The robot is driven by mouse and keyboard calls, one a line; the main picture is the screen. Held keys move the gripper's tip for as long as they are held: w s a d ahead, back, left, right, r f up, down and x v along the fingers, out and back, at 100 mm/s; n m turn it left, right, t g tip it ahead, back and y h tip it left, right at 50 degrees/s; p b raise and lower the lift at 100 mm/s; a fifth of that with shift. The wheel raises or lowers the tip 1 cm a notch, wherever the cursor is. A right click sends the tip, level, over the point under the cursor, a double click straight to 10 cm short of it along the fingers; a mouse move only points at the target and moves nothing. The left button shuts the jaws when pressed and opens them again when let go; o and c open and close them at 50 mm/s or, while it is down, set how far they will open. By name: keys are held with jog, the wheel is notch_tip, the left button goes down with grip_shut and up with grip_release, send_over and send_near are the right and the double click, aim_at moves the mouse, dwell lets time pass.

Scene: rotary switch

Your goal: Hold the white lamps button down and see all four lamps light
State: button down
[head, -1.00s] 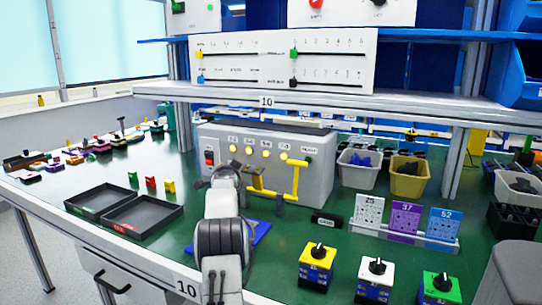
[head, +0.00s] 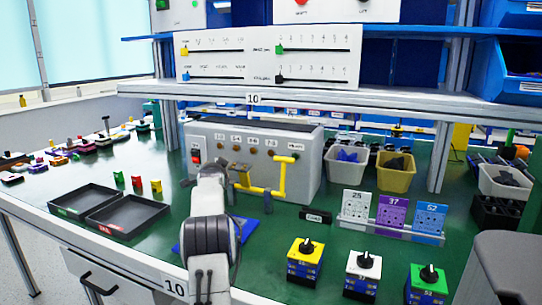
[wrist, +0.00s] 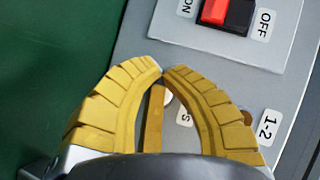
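The grey test box (head: 305,165) stands on the green bench, with a row of lamps (head: 236,141) on its front, all dark brown and unlit now. My gripper (head: 240,178) is at the left part of this front. In the wrist view its yellow fingers (wrist: 162,72) curve in until their tips meet, with nothing seen held at the tips. A piece of the white button (wrist: 168,98) shows between the fingers, partly hidden by the right one. I cannot tell whether the gripper touches it. The red ON/OFF switch (wrist: 214,12) is beyond the tips.
A yellow bent handle (head: 280,178) sticks out at the right of the box front. Black trays (head: 128,215) lie at left. Yellow, white and green knob blocks (head: 305,262) stand at the front right. A card rack (head: 390,232) stands behind them.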

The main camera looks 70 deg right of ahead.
jog(key=shift+a+b, duration=0.6)
jog(key=shift+a, duration=0.05)
dwell(0.4)
